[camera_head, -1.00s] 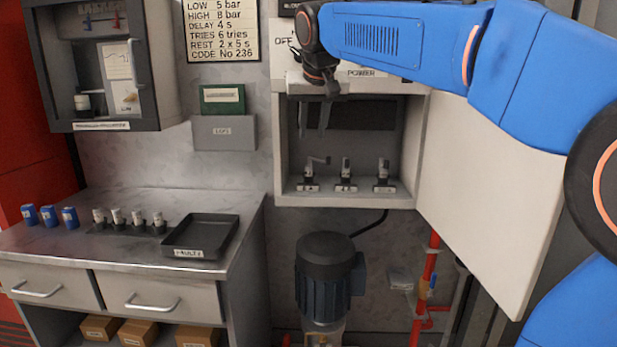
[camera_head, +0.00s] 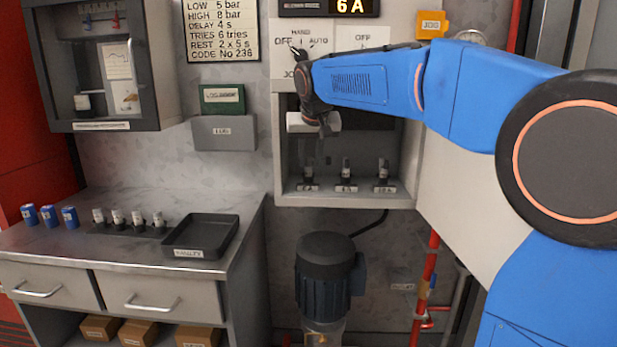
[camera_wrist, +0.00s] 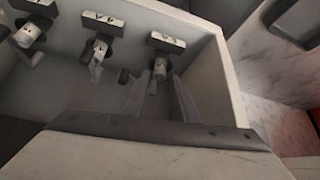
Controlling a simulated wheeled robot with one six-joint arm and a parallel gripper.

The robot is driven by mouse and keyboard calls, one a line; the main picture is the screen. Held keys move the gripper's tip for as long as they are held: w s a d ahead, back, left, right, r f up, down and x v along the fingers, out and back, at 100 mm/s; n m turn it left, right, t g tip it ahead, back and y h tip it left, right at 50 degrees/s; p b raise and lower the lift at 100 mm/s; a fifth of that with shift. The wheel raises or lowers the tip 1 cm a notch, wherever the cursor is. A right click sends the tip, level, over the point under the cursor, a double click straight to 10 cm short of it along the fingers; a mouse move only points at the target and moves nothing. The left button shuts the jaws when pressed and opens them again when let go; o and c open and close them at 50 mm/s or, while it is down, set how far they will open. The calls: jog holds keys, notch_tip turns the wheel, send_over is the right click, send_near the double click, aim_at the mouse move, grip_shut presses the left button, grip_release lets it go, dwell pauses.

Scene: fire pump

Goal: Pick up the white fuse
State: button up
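Three small fuses with white bodies stand upright in labelled holders in the open wall cabinet: left (camera_head: 309,170), middle (camera_head: 346,170) and right (camera_head: 383,170). My gripper (camera_head: 312,150) hangs down at the cabinet front, above the left holder. In the wrist view the holders look inverted; one white fuse (camera_wrist: 159,68) lies just beyond and between my two finger strips (camera_wrist: 160,98). The fingers are apart and nothing shows between them at the tips. Several white fuses (camera_head: 118,218) also stand in a row on the bench. Fingertip contact cannot be told.
Blue fuses (camera_head: 48,216) and a black tray (camera_head: 202,235) are on the metal bench (camera_head: 150,250). A motor (camera_head: 325,275) stands below the cabinet.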

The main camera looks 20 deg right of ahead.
aim_at(308, 175)
jog(key=shift+x, duration=1.4)
jog(key=shift+w, duration=0.1)
grip_shut()
jog(key=shift+r, duration=0.1)
